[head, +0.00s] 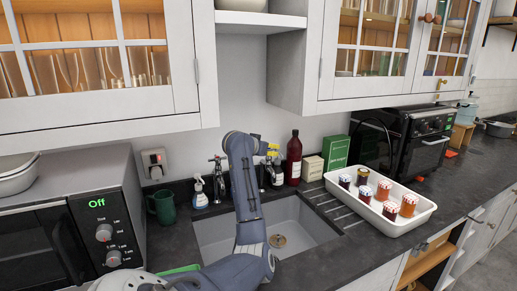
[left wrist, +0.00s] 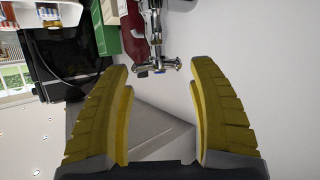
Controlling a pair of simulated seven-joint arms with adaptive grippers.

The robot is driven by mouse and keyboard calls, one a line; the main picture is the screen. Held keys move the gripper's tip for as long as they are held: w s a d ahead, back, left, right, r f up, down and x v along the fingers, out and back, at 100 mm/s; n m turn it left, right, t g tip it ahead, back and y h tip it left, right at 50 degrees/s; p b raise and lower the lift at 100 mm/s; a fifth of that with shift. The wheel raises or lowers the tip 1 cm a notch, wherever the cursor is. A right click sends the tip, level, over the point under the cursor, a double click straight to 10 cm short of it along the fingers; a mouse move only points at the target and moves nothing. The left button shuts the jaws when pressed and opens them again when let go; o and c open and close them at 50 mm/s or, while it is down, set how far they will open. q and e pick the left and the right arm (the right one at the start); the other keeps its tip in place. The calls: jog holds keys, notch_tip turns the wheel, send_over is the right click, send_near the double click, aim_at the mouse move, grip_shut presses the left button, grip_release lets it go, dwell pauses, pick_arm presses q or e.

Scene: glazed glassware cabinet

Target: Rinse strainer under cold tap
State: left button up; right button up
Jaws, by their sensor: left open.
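My left gripper (head: 272,152) reaches over the sink (head: 212,232) to the right-hand tap (head: 276,180). In the left wrist view my left gripper (left wrist: 160,75) is open, with a chrome cross-handled tap (left wrist: 157,66) showing beyond and between its yellow fingertips. I cannot tell whether they touch it. A second tap (head: 217,163) stands to the left; no hot or cold marking is readable. A small round brass-coloured piece (head: 277,241) lies in the sink bottom; I cannot tell whether it is the strainer or the drain. My right gripper is not in view.
A spray bottle (head: 199,193) and green mug (head: 163,206) stand left of the taps. A dark red bottle (head: 293,158) and green box (head: 335,152) stand right. A white tray (head: 400,228) holds several jars. A microwave (head: 70,225) is at left; cabinets hang above.

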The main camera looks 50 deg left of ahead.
pick_arm(q)
jog(key=v, duration=0.9)
jog(key=shift+r, duration=0.1)
